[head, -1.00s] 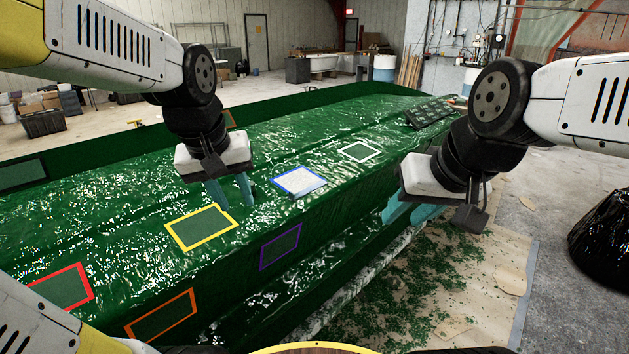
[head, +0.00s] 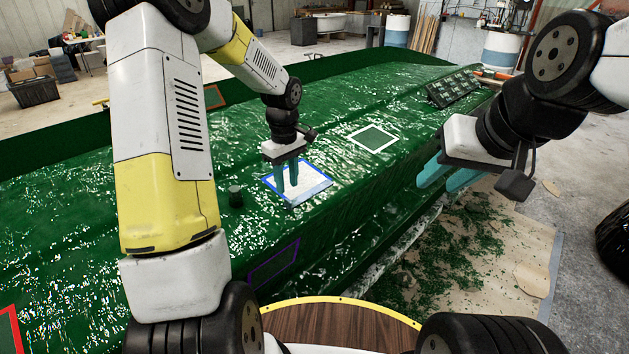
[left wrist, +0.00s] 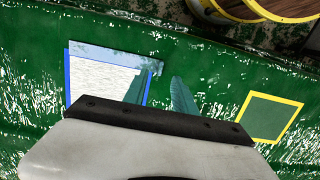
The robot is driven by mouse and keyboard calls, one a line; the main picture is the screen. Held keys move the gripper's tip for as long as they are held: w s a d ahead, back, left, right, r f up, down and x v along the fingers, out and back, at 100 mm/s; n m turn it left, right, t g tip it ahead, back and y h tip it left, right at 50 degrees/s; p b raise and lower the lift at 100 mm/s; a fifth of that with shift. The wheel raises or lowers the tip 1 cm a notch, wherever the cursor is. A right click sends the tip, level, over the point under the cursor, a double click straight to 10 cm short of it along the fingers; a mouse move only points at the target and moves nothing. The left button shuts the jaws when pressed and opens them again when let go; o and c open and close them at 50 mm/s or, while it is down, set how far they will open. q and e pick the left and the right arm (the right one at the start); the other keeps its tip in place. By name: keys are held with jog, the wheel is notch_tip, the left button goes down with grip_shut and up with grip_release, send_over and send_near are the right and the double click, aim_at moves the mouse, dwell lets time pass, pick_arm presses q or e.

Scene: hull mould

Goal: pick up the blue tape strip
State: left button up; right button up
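A blue-outlined square (head: 328,187) lies on the green mould with a white textured patch (head: 308,174) inside. A pale blue-grey strip (left wrist: 112,58), probably the blue tape strip, runs along the patch's near edge; in the head view the strip (head: 310,193) is partly behind my finger. My left gripper (head: 286,189) points down over this square, its teal fingers apart and empty. In the left wrist view (left wrist: 165,72) one finger overlaps the strip's end and the other is over green mould. I cannot tell whether they touch. My right gripper (head: 432,180) is open and empty at the right.
A short dark green cylinder (head: 235,195) stands left of the patch. White-outlined (head: 373,138), purple-outlined (head: 273,263) and yellow-outlined (left wrist: 270,118) squares lie nearby. A dark panel (head: 453,88) lies at the mould's far right. My left arm hides much of the mould's left side.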

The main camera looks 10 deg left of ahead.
aim_at(288, 200)
pick_arm(q)
notch_tip(288, 200, down, 6)
jog(key=shift+r, duration=0.15)
grip_shut()
